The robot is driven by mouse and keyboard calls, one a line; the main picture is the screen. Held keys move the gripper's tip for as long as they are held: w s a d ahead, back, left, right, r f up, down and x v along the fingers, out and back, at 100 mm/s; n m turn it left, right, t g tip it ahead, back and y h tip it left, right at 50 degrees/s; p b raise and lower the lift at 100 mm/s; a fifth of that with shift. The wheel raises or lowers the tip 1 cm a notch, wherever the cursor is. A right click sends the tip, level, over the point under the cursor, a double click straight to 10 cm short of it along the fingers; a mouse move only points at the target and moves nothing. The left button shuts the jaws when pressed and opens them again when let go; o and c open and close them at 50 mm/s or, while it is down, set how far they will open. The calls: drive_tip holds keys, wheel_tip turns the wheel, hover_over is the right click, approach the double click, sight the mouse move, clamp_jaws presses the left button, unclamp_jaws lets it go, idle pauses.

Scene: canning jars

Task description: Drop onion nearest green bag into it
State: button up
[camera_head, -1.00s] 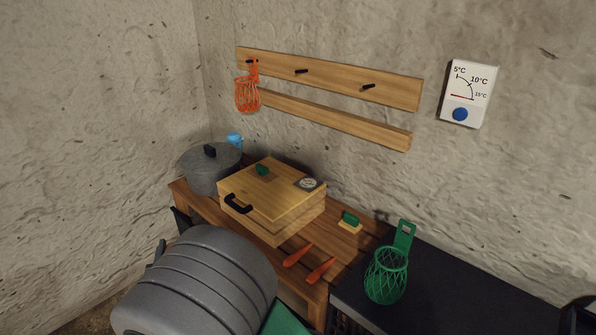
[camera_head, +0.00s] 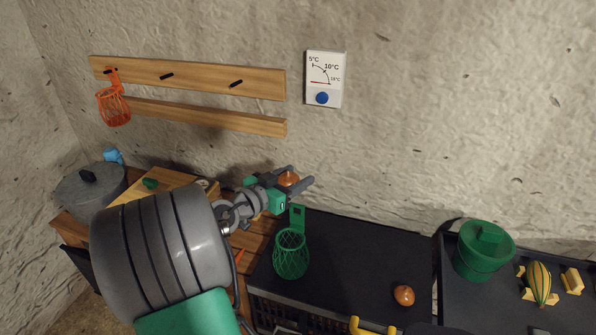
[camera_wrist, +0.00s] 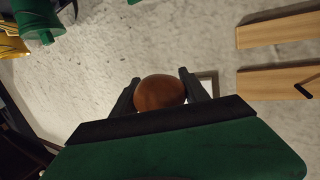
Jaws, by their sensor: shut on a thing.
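My gripper (camera_head: 298,181) is shut on a brown onion (camera_head: 288,179), held up in the air in front of the wall. The wrist view shows the onion (camera_wrist: 160,93) between the two dark fingers. The green net bag (camera_head: 290,254) stands upright on the dark counter, below the gripper and roughly under it in the head view. Its inside is too small to make out. A second onion (camera_head: 403,295) lies on the counter to the right of the bag.
A green lidded pot (camera_head: 483,250) and a striped squash (camera_head: 538,282) are on the right. An orange net bag (camera_head: 114,106) hangs from a peg board (camera_head: 200,78). The dark counter (camera_head: 360,250) is mostly clear.

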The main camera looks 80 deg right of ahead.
drive_tip(key=f+b, duration=0.1)
drive_tip(key=f, duration=0.3)
drive_tip(key=s+f+b, duration=0.1)
drive_tip(key=shift+f+b, duration=0.3)
drive_tip(key=shift+f, duration=0.1)
drive_tip(key=o, duration=1.1)
drive_tip(key=shift+c, duration=0.2)
drive_tip(key=b+v, duration=0.2)
drive_tip(key=v, duration=0.5)
drive_tip(key=shift+w+a, duration=0.25)
drive_tip(key=shift+a, duration=0.05)
